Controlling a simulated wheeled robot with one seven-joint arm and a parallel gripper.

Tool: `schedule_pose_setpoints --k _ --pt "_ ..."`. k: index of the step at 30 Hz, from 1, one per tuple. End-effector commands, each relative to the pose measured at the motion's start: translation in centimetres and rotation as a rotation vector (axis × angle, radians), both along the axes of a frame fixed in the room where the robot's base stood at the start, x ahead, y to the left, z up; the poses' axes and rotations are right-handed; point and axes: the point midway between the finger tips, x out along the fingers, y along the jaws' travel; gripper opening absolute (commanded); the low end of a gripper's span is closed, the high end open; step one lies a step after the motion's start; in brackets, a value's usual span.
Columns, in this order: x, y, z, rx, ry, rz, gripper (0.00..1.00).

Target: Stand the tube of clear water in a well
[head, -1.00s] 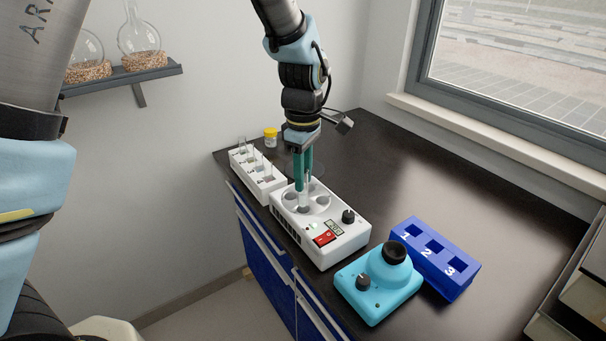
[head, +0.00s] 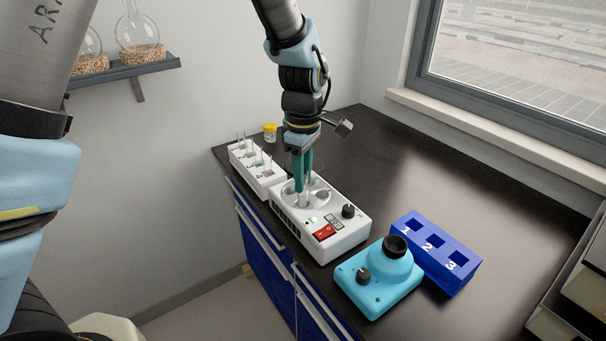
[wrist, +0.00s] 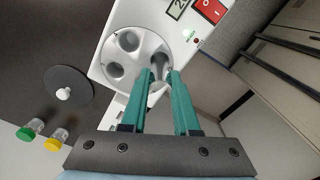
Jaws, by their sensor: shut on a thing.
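My gripper (head: 302,190) is shut on a clear glass tube (head: 303,199) and holds it upright at the round well block of a white bench unit (head: 335,246). The tube's lower end is at the front well and looks to be inside it; the exact depth is hidden. In the wrist view my gripper's green fingers (wrist: 161,77) reach the edge of the grey well block (wrist: 131,43), beside several open wells. The tube between the fingers is mostly hidden there, and its contents are hard to make out.
A white rack with tubes (head: 250,170) stands behind the unit, with a yellow-capped jar (head: 269,132) beyond. A cyan mixer (head: 378,283) and a blue numbered rack (head: 435,251) stand at the right. A dark round disc (wrist: 55,92) lies beside the unit. The counter's back right is clear.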

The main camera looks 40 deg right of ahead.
Motion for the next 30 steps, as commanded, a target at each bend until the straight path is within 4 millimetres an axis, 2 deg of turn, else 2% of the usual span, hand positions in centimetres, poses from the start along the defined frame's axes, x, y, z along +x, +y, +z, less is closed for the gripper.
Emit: schedule_pose_setpoints --k 18,28,29,30 --pt "0.0 0.0 -2.4 -0.001 0.0 0.0 0.0" --pt "0.0 0.0 -2.6 -0.001 0.0 0.0 0.0" --pt "0.0 0.0 -2.6 -0.001 0.0 0.0 0.31" --pt "0.0 0.0 -2.6 -0.001 0.0 0.0 0.36"
